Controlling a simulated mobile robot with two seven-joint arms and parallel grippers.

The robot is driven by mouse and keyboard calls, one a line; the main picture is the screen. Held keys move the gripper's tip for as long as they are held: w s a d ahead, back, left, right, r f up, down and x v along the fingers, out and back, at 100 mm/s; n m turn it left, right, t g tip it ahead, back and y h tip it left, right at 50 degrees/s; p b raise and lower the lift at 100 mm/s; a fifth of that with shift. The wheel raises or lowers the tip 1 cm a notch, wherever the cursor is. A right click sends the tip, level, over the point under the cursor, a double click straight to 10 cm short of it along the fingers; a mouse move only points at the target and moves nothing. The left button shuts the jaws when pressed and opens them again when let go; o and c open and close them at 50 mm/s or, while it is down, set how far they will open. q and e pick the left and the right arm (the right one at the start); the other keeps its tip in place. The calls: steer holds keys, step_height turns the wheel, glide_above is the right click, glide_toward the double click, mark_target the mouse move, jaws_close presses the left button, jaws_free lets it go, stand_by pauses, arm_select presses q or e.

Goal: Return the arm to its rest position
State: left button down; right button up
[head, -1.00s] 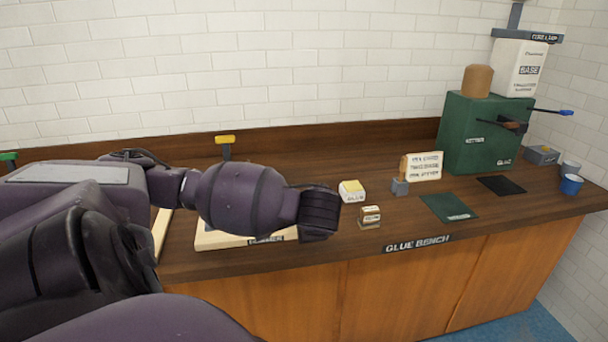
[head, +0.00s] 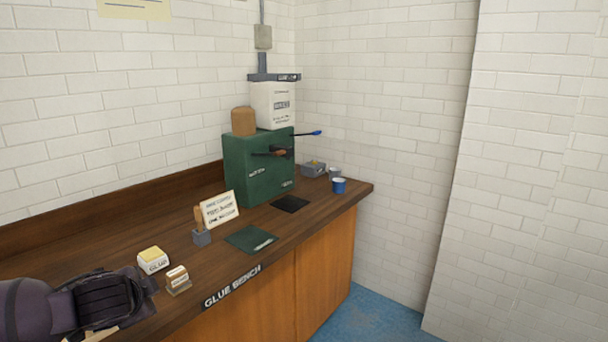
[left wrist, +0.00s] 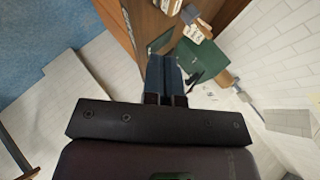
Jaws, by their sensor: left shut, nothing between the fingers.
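My left arm (head: 40,305) shows at the lower left of the head view, over the left end of the visible bench. Its purple link ends in a dark ribbed part. In the left wrist view my left gripper (left wrist: 165,75) has its two dark fingers together with nothing between them. The fingers appear in front of the green box (left wrist: 205,62) and the bench, with no contact that I can see. My right gripper is in neither view.
The glue bench (head: 180,258) holds a yellow-topped block (head: 153,260), a small stamp-like block (head: 178,280), a sign card (head: 219,209), a dark green mat (head: 251,239), the green box (head: 262,165) and a blue cup (head: 338,186). Blue floor (head: 375,318) lies clear to the right.

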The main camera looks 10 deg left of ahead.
arm_select(q)
steer(key=d+f+t+h, duration=0.4)
steer(key=d+f+h, duration=0.3)
steer(key=d+f, duration=0.35)
steer(key=s+d+f+n+g+y, duration=0.1)
steer(key=s+d+f+n+y, duration=0.1)
steer(key=s+f+n, duration=0.6)
steer(key=s+f+y, duration=0.1)
steer(key=s+f, duration=0.6)
steer(key=s, duration=0.2)
steer(key=shift+s+d, duration=0.3)
steer(key=shift+d, duration=0.05)
